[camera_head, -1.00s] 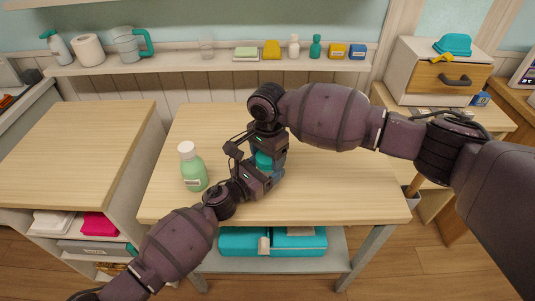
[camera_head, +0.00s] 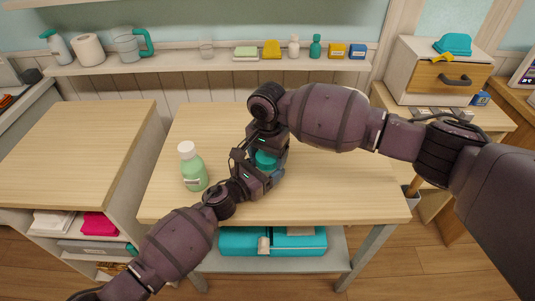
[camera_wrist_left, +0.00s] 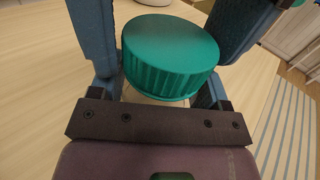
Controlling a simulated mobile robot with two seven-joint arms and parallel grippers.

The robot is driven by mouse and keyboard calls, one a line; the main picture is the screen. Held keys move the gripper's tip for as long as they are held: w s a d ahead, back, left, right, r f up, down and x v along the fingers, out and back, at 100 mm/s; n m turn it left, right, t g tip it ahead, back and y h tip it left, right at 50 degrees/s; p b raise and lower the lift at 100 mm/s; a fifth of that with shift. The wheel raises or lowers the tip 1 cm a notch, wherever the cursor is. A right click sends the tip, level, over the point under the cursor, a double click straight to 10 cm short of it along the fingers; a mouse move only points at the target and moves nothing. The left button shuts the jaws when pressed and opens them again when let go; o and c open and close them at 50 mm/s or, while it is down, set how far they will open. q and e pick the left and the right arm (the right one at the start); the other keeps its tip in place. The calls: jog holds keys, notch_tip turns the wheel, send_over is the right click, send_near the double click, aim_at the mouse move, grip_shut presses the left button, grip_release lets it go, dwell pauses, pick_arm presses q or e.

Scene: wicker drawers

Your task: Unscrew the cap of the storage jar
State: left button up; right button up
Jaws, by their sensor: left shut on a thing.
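The storage jar's teal cap (camera_head: 265,160) shows between my two grippers near the middle of the table. In the left wrist view the ribbed cap (camera_wrist_left: 170,55) is on top, with a little of the pale jar body (camera_wrist_left: 155,97) under it; the rest is hidden. My left gripper (camera_head: 265,174) is shut on the jar, its dark blue fingers on either side below the cap. My right gripper (camera_head: 268,145) points down at the cap from above and behind. Its fingertips are hidden, so I cannot tell whether they touch the cap.
A green bottle with a white cap (camera_head: 193,168) stands left of my grippers. The wooden table (camera_head: 345,190) is clear on its right side. A shelf (camera_head: 190,64) with several small items runs along the back wall. A small drawer box (camera_head: 415,75) stands at the back right.

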jog(key=shift+o, duration=1.3)
